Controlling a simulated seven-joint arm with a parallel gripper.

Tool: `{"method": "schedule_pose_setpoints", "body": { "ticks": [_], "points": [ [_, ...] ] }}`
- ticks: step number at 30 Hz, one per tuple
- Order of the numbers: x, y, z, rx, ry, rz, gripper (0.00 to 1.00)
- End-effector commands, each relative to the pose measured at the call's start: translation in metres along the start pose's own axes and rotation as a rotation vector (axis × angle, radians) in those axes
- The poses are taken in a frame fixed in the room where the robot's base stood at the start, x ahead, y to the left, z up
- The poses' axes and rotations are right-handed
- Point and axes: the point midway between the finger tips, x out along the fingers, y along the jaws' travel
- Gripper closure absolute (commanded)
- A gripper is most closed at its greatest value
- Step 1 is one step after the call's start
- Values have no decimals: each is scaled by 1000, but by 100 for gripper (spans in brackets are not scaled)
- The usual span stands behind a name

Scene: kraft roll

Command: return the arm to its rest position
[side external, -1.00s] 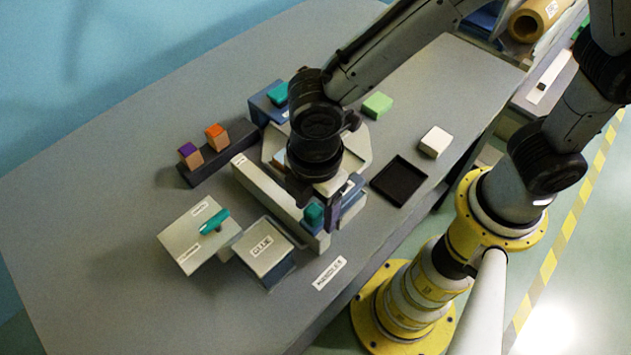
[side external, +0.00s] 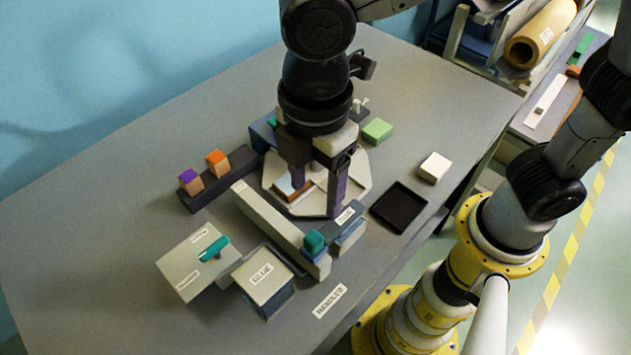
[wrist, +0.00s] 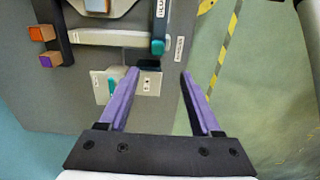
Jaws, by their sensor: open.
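My gripper (side external: 318,192) is open and empty. In the side view its two purple fingers point down in front of the pale octagonal plate (side external: 357,192), and appear raised above the table. In the wrist view my gripper (wrist: 158,75) has its fingers spread wide with nothing between them. Beyond the fingertips lie a box with a pale labelled top (wrist: 150,83) and a teal handle (wrist: 112,84). The arm hides part of the plate and the things behind it.
A long pale bar (side external: 268,222) with a teal knob (side external: 314,241) stands before the plate. A labelled box (side external: 264,275), a dark block rack (side external: 228,180), a black tray (side external: 399,206), a white block (side external: 434,167) and a green block (side external: 377,131) surround it. The table's far left is bare.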

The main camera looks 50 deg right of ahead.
Motion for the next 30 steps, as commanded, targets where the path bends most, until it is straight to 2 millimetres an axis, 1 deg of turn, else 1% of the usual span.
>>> {"method": "schedule_pose_setpoints", "body": {
  "ticks": [5,8,11,13,14,15,17,18,20,21,23,24,27,30],
  "points": [
    [0,2,2,7,0,0,35],
    [-7,13,13,53,16,15,35],
    [-29,30,44,152,58,58,35],
    [-46,37,78,247,88,96,35],
    [-52,37,94,296,101,114,35],
    [-60,37,114,369,120,141,35],
    [-68,31,145,485,146,181,35],
    [-72,25,164,569,163,206,35],
    [-76,14,191,700,190,249,35],
    [-76,5,207,790,207,275,35],
    [-74,-10,228,929,236,317,35],
    [-72,-20,240,1023,256,344,35],
    [-60,-44,260,1228,302,393,35],
    [-45,-59,267,1373,340,411,35]
  ]
}}
